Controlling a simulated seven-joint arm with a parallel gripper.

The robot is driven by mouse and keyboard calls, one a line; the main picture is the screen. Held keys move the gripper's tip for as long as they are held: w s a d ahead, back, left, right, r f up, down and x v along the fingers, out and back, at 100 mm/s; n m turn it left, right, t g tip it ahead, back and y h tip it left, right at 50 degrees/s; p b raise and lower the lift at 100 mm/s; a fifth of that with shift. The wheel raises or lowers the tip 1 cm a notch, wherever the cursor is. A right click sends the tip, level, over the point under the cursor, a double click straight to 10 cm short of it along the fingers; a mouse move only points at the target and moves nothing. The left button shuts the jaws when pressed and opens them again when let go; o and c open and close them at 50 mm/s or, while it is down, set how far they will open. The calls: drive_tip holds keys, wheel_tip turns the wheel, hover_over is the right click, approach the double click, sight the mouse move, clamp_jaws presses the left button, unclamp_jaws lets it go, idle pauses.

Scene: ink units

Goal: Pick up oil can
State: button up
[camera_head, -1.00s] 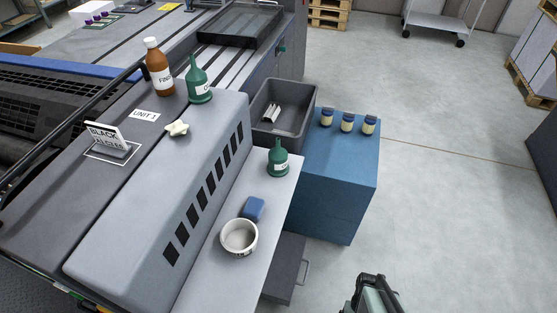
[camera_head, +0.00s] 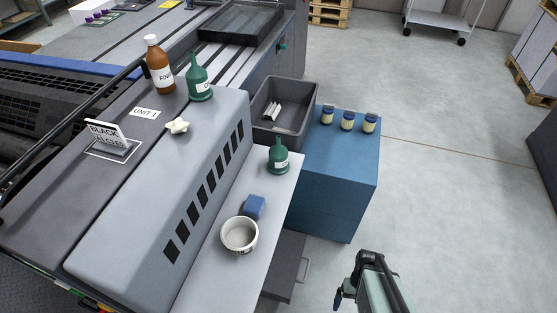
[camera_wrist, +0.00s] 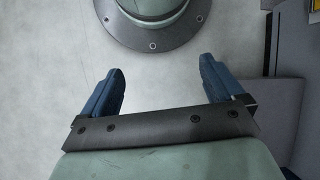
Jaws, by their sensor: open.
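One green oil can (camera_head: 278,156) with a spout and a white label stands upright on the light side shelf (camera_head: 243,285). A second green oil can (camera_head: 198,78) stands upright on the grey machine top, beside a brown bottle (camera_head: 159,66). No oil can shows in the wrist view.
A white bowl (camera_head: 239,235) and a blue block (camera_head: 254,207) share the shelf. A dark open bin (camera_head: 306,117) stands behind it. A blue cabinet (camera_head: 340,190) with small jars is to the right. The floor (camera_head: 460,200) at right is clear.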

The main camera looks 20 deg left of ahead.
drive_tip(key=w+a+r+n+t, duration=0.1)
drive_tip(key=w+a+r+n, duration=0.2)
drive_tip(key=w, duration=0.4)
drive_tip(key=w+a+r+n+t, duration=0.1)
drive_tip(key=w+a+r+n, duration=0.15)
drive_tip(key=w+r, duration=0.35)
drive_tip(key=n+t+y, duration=0.2)
drive_tip(key=n+y, duration=0.2)
drive_tip(key=n, duration=1.1)
approach(278, 146)
drive_tip(key=shift+w+x, duration=0.15)
drive_tip(key=shift+x, duration=1.85)
drive_tip(key=shift+w+x, duration=0.15)
drive_tip(key=shift+x, duration=1.9)
drive_tip(key=shift+w+x, duration=0.15)
drive_tip(key=shift+x, duration=1.85)
drive_tip(key=shift+f, duration=0.1)
drive_tip(key=shift+c, duration=0.3)
clamp_jaws()
